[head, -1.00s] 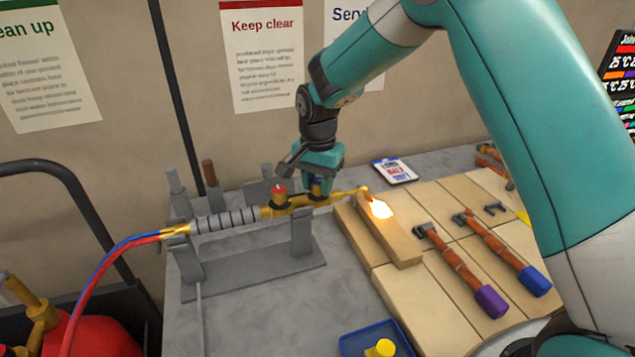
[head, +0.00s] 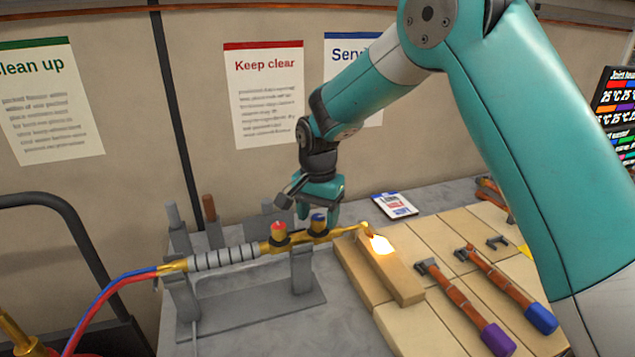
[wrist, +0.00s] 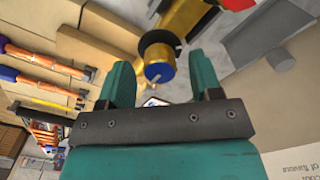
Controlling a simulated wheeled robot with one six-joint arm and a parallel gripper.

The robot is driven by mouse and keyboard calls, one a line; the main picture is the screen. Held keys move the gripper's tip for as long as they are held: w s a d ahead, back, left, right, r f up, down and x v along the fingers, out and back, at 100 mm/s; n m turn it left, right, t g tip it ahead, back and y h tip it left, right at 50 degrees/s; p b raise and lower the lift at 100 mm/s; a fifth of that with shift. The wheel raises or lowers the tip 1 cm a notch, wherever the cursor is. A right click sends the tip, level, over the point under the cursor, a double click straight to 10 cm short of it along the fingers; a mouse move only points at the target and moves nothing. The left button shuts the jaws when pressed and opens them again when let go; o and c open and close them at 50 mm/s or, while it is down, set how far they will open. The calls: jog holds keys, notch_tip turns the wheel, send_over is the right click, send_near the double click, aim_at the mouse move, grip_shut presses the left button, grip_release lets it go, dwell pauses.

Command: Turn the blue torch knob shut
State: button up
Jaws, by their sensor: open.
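The blue torch knob (head: 318,220) sits on top of the brass torch (head: 330,235), to the right of a red knob (head: 278,228). The torch rests in a grey stand, and a bright flame glows at its tip. My gripper (head: 318,208) is just above and behind the blue knob. In the wrist view the blue knob (wrist: 160,73) shows ahead between my two open teal fingers (wrist: 162,80), apart from both. A thin pale pointer shows on the knob's face.
Tan blocks (head: 395,275) lie under the flame (head: 381,245). Copper pipes with purple (head: 497,339) and blue ends lie to the right. A card (head: 394,204) lies behind. Grey posts (head: 175,225) stand left, and red and blue hoses (head: 105,300) run from the torch.

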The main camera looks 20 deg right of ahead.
aim_at(318, 218)
notch_tip(318, 218, up, 16)
jog(key=b, duration=0.2)
jog(key=shift+r+b, duration=0.2)
jog(key=shift+b, duration=0.2)
jog(key=s+a+f+n+y, duration=0.1)
jog(key=s+n, duration=0.4)
jog(key=s, duration=0.5)
jog(key=s+a+f+n+y, duration=0.1)
jog(key=s+f+n, duration=0.3)
jog(key=s, duration=0.6)
jog(key=s+a+f+n+y, duration=0.2)
jog(key=s+n, duration=0.5)
jog(key=s, duration=0.3)
jog(key=shift+s+a+f+b, duration=0.25)
jog(key=shift+s+a+b, duration=0.05)
jog(key=shift+s+b, duration=0.1)
